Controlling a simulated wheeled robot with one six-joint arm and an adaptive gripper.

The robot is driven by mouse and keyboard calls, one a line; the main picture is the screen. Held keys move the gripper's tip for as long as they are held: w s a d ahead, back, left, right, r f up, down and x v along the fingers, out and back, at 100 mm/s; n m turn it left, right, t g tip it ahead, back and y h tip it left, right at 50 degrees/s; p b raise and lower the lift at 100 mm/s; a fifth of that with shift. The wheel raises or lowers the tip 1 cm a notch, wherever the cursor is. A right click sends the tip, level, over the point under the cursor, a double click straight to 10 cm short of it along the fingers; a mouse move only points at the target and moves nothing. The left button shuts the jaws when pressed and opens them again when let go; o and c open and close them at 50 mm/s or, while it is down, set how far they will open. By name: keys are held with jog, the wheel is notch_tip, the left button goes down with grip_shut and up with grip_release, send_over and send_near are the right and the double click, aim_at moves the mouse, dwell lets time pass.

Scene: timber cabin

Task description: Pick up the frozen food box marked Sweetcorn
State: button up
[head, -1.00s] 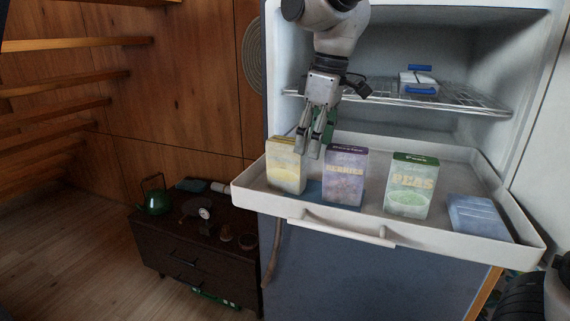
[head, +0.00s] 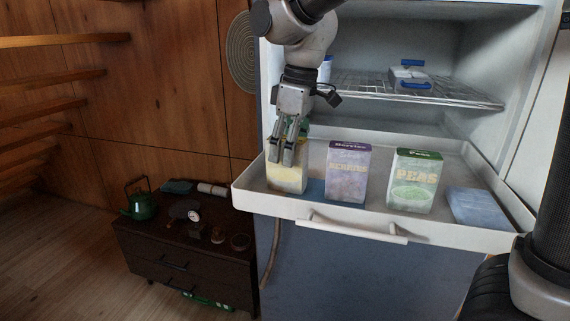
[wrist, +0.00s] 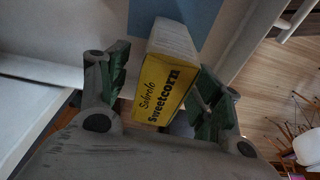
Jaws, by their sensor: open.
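The Sweetcorn box (head: 287,180) is pale yellow and stands upright at the left end of the white freezer drawer (head: 330,215). In the wrist view its yellow top end (wrist: 165,90) reads "Sweetcorn" and lies between the two fingers. My gripper (head: 287,160) is open, above and in front of the box in the head view, hiding its upper part. In the wrist view my gripper (wrist: 160,95) has a green-padded finger on each side of the box, with a gap showing on both sides. I cannot tell how far down the fingers reach.
A purple-topped Berries box (head: 347,175) and a green-topped Peas box (head: 412,182) stand to the right in the drawer. A blue pack (head: 476,208) lies at its right end. A wire shelf (head: 440,92) with a blue-handled container (head: 410,74) is above.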

jog(key=f, duration=0.5)
jog(key=shift+w+a, duration=0.1)
jog(key=shift+a, duration=0.3)
jog(key=shift+c, duration=0.2)
jog(key=shift+r, duration=0.1)
jog(key=c, duration=1.3)
